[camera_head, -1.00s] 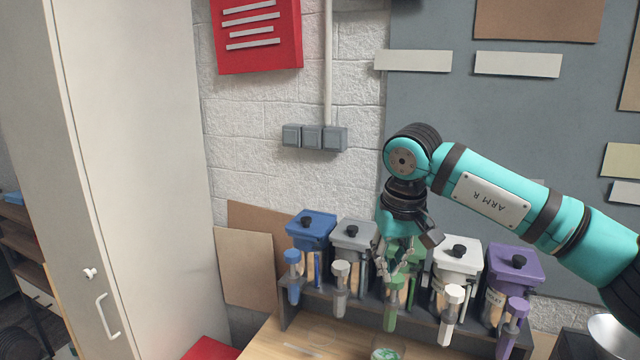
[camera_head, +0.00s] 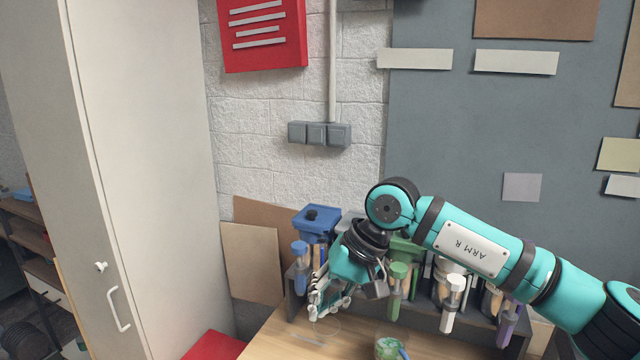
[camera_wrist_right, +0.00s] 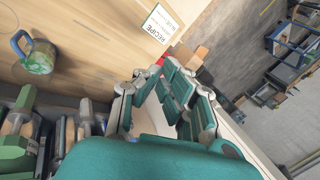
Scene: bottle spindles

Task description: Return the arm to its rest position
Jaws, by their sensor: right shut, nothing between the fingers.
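My right arm, in teal and black, reaches in from the right in the head view. Its gripper (camera_head: 328,300) is shut and empty, pointing down in front of the rack's left part, between the blue bottle and the green one. In the right wrist view the shut fingers (camera_wrist_right: 165,90) hold nothing. The blue-lidded bottle (camera_head: 316,220) and the green one (camera_head: 405,248) stand in the dark rack (camera_head: 425,312). The grey, white and purple ones are partly hidden behind my arm. My left gripper is out of view.
A mug with green contents (camera_head: 388,347) stands on the wooden table (camera_head: 275,340) in front of the rack; it also shows in the right wrist view (camera_wrist_right: 38,57), near a recipe sheet (camera_wrist_right: 145,25). A tall pale cabinet (camera_head: 140,150) stands at left.

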